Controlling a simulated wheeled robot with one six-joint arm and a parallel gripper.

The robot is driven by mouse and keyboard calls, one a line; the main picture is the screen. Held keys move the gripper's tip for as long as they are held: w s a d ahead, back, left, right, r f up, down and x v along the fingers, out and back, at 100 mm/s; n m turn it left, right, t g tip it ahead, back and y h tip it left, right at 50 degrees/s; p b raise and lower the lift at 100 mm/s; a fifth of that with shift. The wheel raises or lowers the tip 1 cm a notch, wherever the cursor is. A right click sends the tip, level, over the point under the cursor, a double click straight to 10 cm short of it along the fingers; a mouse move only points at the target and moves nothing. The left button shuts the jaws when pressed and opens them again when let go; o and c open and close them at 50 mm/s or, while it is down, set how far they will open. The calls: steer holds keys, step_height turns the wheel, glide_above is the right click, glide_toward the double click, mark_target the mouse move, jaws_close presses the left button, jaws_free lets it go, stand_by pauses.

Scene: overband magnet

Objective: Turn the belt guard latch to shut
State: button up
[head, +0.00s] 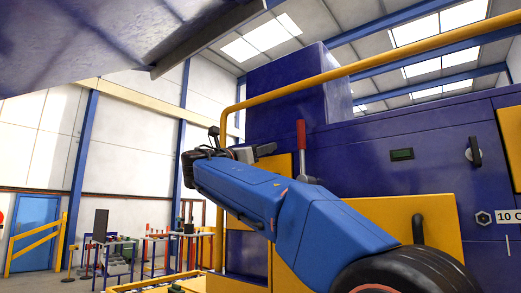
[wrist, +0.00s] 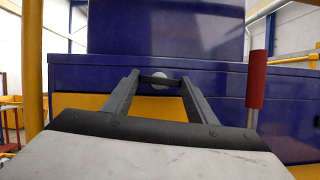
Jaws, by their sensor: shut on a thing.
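In the wrist view, the two dark fingers of my gripper (wrist: 160,82) reach forward to a short dark bar, which I take to be the belt guard latch (wrist: 159,77). The bar lies about level between the fingertips, and my gripper is shut on it. A pale round piece (wrist: 160,87) shows just below the bar, in front of the blue and yellow housing. In the head view, my gripper (head: 258,151) is at the machine's left side, beyond my blue arm. The latch cannot be made out there.
An upright lever with a red grip (wrist: 256,78) stands close right of my gripper; it also shows in the head view (head: 301,135). A yellow rail (head: 330,75) runs above. A black handle (head: 474,151) is on the blue panel at right. A dark sloping structure (head: 110,40) overhangs upper left.

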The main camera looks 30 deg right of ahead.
steer(key=shift+w+a+r+m+g+y, duration=0.1)
steer(key=shift+m+g+y, duration=0.85)
steer(key=shift+m, duration=2.5)
steer(key=shift+w+d+r+m+g+y, duration=0.15)
steer(key=shift+m+g, duration=1.55)
steer(key=shift+m, duration=1.8)
steer(key=shift+w+a+r+m+g+y, duration=0.15)
steer(key=shift+m+g+y, duration=0.85)
steer(key=shift+m, duration=2.45)
steer(key=shift+s+g+h, duration=0.1)
steer(key=shift+g+h, duration=0.2)
steer(key=shift+g, duration=0.05)
steer(key=o, duration=1.1)
steer(key=shift+c, duration=0.2)
